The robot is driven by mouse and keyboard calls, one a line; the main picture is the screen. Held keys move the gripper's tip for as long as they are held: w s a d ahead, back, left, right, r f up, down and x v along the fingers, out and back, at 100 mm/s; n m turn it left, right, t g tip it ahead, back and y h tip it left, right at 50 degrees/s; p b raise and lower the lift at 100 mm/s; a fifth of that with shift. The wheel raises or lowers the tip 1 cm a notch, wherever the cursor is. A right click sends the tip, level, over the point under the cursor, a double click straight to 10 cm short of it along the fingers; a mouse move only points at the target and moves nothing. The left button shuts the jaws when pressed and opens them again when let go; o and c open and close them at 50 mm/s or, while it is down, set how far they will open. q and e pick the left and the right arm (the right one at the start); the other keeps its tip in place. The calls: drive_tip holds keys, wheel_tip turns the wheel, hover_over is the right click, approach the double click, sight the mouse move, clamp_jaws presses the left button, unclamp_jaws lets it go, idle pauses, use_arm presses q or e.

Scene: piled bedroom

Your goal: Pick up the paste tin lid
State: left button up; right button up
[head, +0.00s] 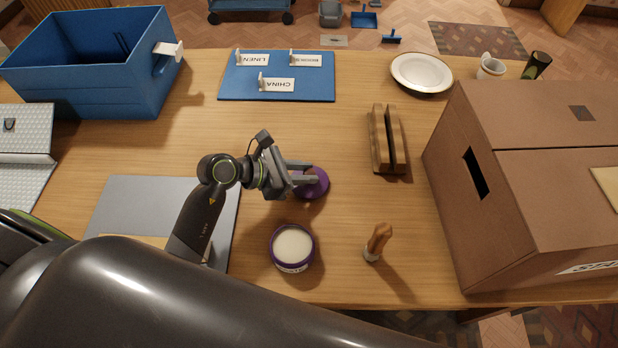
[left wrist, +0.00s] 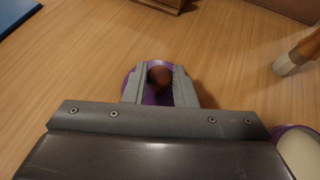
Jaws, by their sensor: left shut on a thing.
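The paste tin lid (head: 318,190) is a round purple disc over the middle of the table. In the left wrist view the lid (left wrist: 129,79) shows a dark reddish-brown knob between the fingers. My left gripper (head: 308,174) is shut on the lid, with a finger on each side of the knob; it also shows in the left wrist view (left wrist: 160,85). I cannot tell whether the lid touches the table. The open paste tin (head: 292,249), purple with pale paste inside, stands just nearer than the lid. My right gripper is out of view.
A wooden-handled brush (head: 377,243) stands right of the tin. A slotted wooden block (head: 388,140) and a large cardboard box (head: 540,200) are farther right. A blue crate (head: 85,65), a blue board with labels (head: 277,78), a plate (head: 421,73) and a grey mat (head: 130,205) surround the clear middle.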

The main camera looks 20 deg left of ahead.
use_arm(q)
drive_tip(key=shift+r, duration=0.15)
wheel_tip(320, 180, up, 10)
idle(0.4)
